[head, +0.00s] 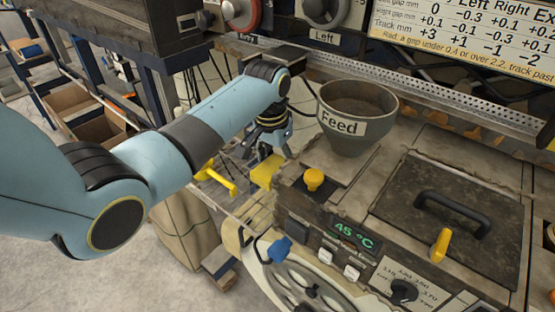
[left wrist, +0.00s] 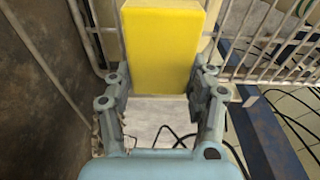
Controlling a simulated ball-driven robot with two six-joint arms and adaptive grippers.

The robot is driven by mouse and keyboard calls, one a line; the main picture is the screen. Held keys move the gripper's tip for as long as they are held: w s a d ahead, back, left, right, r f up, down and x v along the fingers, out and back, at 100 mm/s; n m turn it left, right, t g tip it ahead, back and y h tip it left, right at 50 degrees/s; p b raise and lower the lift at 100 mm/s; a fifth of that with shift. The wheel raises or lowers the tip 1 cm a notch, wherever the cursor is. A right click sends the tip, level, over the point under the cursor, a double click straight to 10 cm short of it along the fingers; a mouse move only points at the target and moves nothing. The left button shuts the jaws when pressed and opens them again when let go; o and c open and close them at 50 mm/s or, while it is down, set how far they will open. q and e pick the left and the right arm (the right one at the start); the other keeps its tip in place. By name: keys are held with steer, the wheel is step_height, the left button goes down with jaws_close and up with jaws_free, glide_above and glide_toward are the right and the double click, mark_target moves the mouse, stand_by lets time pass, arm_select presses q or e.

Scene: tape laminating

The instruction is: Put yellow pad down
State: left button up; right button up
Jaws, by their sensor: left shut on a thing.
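The yellow pad (head: 267,171) is a small block held by my left gripper (head: 263,157), left of the yellow knob on the machine. In the left wrist view the yellow pad (left wrist: 162,45) fills the space between the two fingers of my left gripper (left wrist: 162,88), which is shut on its sides. White wire bars lie beyond the pad. I cannot tell whether the pad touches anything below it. My right gripper is in neither view.
A grey bowl labelled Feed (head: 352,123) stands right of my left gripper. A yellow knob (head: 313,179) and a yellow handle (head: 215,178) flank the pad. A lidded plate with a black handle (head: 452,212) lies at right. A wire rack (left wrist: 268,45) is close by.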

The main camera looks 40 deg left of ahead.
mark_target(272, 166)
arm_select(q)
steer(key=shift+f, duration=0.15)
steer(key=o, duration=1.6)
steer(key=shift+c, duration=0.2)
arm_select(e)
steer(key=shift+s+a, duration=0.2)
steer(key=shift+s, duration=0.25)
arm_select(q)
step_height(272, 166, up, 12)
steer(key=s, duration=0.1)
steer(key=shift+s, duration=0.4)
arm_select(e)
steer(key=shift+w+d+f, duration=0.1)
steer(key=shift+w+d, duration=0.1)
